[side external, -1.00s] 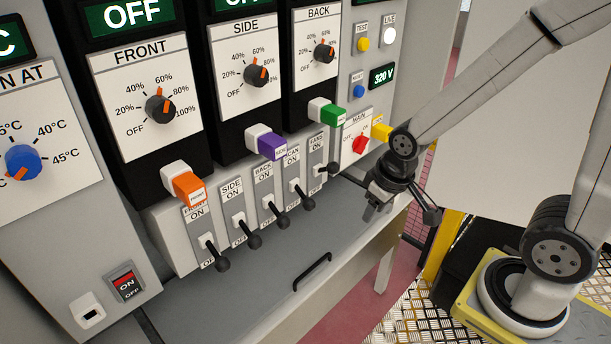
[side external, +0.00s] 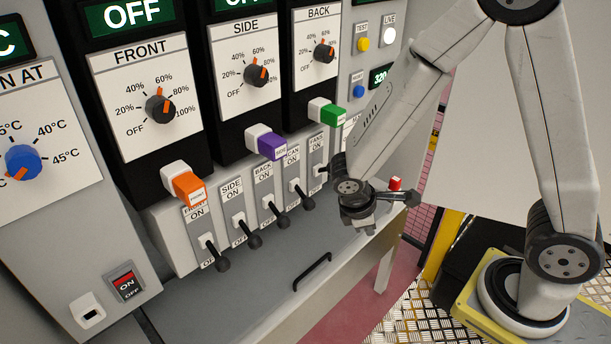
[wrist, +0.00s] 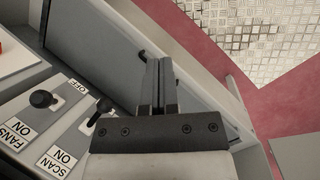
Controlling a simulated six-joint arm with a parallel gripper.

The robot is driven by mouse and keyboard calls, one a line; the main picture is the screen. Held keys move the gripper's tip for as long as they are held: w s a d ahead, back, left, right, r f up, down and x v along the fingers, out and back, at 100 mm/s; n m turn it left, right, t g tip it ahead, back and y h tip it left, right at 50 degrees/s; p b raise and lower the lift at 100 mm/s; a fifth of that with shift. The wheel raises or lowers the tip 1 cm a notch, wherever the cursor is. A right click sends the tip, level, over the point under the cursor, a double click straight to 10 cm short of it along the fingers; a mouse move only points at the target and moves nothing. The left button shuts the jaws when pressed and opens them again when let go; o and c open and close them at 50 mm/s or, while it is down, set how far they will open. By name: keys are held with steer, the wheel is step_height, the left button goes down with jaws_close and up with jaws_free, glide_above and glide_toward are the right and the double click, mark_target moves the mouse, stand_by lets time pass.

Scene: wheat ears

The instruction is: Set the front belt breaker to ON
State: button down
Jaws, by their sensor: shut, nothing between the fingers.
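The front belt breaker (side external: 208,245) is the leftmost lever in the row, below the orange connector. Its black-knobbed lever (side external: 222,264) points down toward the OFF end of its plate. The side breaker (side external: 253,241), back breaker (side external: 281,221) and scan breaker (side external: 308,202) stand to its right, also with levers down. My gripper (side external: 366,228) is shut and empty, in front of the right end of the row, well apart from the front breaker. In the wrist view my gripper (wrist: 158,62) shows closed fingers, with the scan lever (wrist: 104,105) and fans lever (wrist: 41,98) to the left.
An orange connector (side external: 188,188) hangs just above the front breaker. Purple (side external: 272,147) and green (side external: 333,114) connectors jut out farther right. A grey ledge with a black handle (side external: 312,271) lies below the row. An ON/OFF rocker (side external: 126,284) is at lower left.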

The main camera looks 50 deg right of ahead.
steer(key=w+a+f+n+t+h, duration=0.35)
steer(key=w+n+t, duration=0.2)
steer(key=n, duration=0.25)
steer(key=w+a+f+n+t+h, duration=0.35)
steer(key=w+f+n+t, duration=0.2)
steer(key=n, duration=0.25)
steer(key=a+f+n+t+y, duration=0.4)
steer(key=a+n+y, duration=0.1)
steer(key=a, duration=0.3)
steer(key=a+f+n+t+y, duration=0.3)
steer(key=a+n+t+y, duration=0.2)
steer(key=a+n, duration=0.2)
steer(key=shift+a+f+n, duration=0.35)
steer(key=shift+a+n, duration=0.05)
steer(key=shift+a, duration=0.15)
